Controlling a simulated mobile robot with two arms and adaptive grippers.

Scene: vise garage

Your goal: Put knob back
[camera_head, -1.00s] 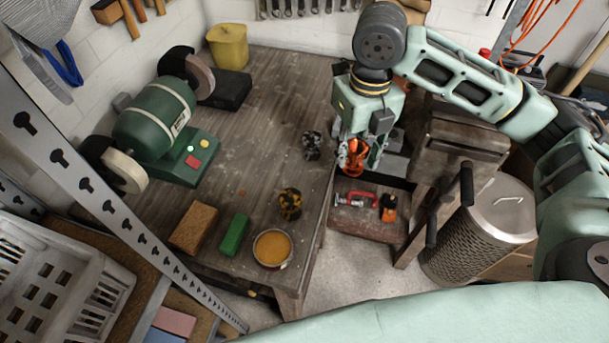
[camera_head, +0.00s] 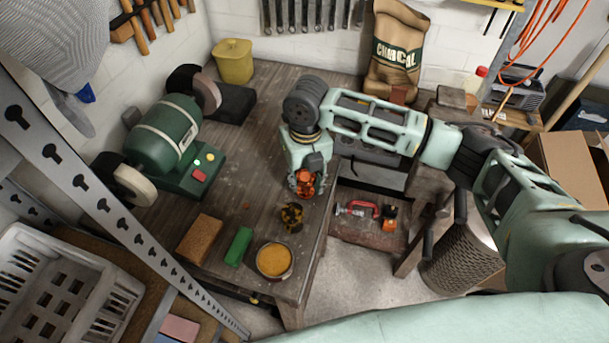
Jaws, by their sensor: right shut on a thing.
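My right gripper (camera_head: 305,186) points down over the wooden workbench (camera_head: 258,130), near its right edge. It is shut on a small orange piece (camera_head: 304,180), mostly hidden by the fingers; I cannot tell for sure that this is the knob. Just in front of it, a yellow-and-black knob-like piece (camera_head: 291,216) stands on the bench, apart from the gripper. A dark knob-like piece seen on the bench before is now hidden behind my gripper and wrist. My left gripper is not in view.
A green grinder (camera_head: 165,135) stands on the left. A brown block (camera_head: 199,238), green block (camera_head: 239,246) and round tin (camera_head: 274,260) lie at the front. Right of the bench, a lower shelf (camera_head: 365,232) holds a red clamp (camera_head: 358,209) and orange-black bottle (camera_head: 390,213).

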